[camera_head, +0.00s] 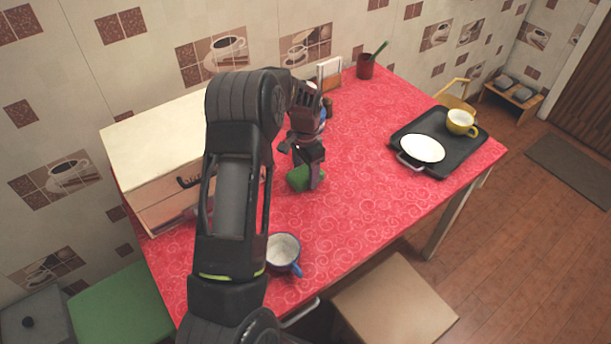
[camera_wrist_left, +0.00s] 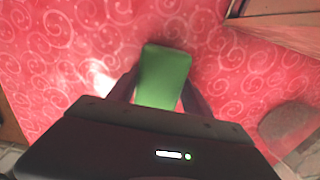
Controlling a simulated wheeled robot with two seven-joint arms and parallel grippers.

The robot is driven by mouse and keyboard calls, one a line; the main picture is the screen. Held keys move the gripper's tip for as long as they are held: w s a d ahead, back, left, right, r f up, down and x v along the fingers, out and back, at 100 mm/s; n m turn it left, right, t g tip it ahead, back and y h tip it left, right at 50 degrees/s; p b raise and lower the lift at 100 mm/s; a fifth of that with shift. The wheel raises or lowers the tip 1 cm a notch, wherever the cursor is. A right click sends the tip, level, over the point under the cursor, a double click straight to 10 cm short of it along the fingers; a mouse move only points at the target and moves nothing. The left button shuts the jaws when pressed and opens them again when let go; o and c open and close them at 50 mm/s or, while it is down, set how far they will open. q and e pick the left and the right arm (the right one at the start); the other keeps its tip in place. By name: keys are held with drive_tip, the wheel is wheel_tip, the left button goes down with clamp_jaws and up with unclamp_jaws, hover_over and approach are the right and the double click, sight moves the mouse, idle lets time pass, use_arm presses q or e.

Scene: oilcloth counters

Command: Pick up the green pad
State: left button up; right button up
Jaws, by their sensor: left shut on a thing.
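The green pad (camera_head: 298,180) is at the fingertips of my left gripper (camera_head: 310,176), over the red patterned table. In the left wrist view the green pad (camera_wrist_left: 164,76) sits between the two fingers of my left gripper (camera_wrist_left: 158,92), which is shut on it. I cannot tell whether the pad touches the cloth or is just above it. The gripper hides part of the pad. My right gripper is not in view.
The bread box (camera_head: 150,160) stands left of the gripper. A blue-rimmed cup (camera_head: 284,252) is in front. A black tray (camera_head: 437,165) with a white plate (camera_head: 422,148) and yellow cup (camera_head: 461,121) is at right. Cloth between pad and tray is clear.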

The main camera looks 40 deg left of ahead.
sight(305, 172)
use_arm(q)
drive_tip(key=shift+c, duration=0.8)
drive_tip(key=shift+w+r, duration=0.1)
drive_tip(key=shift+r, duration=0.5)
wheel_tip(305, 172, up, 9)
drive_tip(key=shift+f+b, duration=0.1)
drive_tip(key=shift+b, duration=0.65)
